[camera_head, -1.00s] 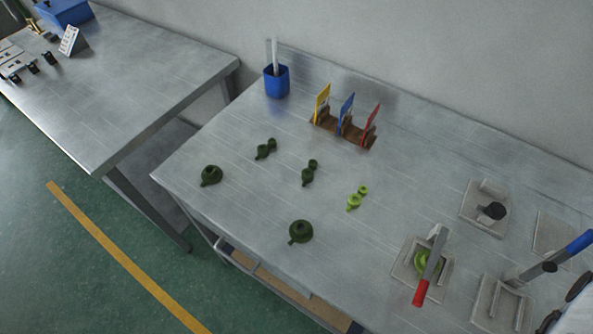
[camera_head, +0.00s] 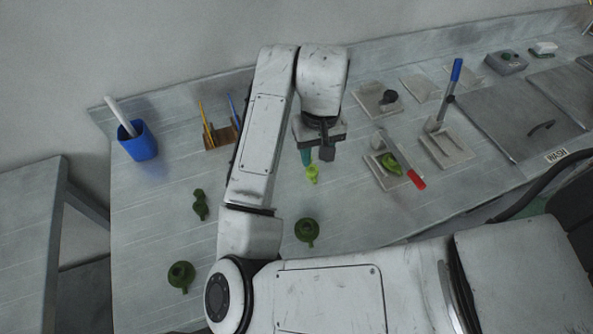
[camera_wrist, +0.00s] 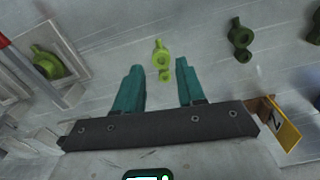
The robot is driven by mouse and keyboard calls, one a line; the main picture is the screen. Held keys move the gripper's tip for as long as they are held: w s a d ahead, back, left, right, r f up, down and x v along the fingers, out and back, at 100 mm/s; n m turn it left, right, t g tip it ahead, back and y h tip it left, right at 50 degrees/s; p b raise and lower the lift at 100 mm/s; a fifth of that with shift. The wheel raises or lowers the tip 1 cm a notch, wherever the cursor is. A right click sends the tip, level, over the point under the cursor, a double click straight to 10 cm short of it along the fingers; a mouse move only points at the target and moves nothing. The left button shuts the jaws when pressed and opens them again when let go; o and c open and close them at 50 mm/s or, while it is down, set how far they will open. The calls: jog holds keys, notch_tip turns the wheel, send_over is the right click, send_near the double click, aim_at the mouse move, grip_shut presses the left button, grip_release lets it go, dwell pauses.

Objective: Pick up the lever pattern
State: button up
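The bright green lever pattern (camera_head: 312,174), two round bosses joined by a short neck, lies on the metal bench. It shows in the wrist view (camera_wrist: 161,58) just beyond the gap between my fingertips. My gripper (camera_wrist: 159,66) is open and empty, with its two teal fingers apart on either side of the line to the pattern. In the head view my gripper (camera_head: 316,158) hangs over the bench just behind the pattern, which is partly covered there. A darker green lever-shaped piece (camera_wrist: 240,40) lies to the right in the wrist view.
A mold with a red-handled lever holds a green piece (camera_head: 391,164) to the right. Round dark green pieces (camera_head: 307,231) (camera_head: 181,276) lie nearer, with another lever-shaped piece (camera_head: 200,205) at left. A card rack (camera_head: 219,137) and blue cup (camera_head: 138,143) stand behind. My arm hides part of the bench.

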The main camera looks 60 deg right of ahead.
aim_at(315, 181)
notch_tip(315, 181, down, 3)
jog(key=shift+f+b, duration=0.2)
jog(key=shift+b, duration=0.15)
jog(key=shift+s+f, duration=0.2)
jog(key=shift+f, duration=2.45)
grip_shut()
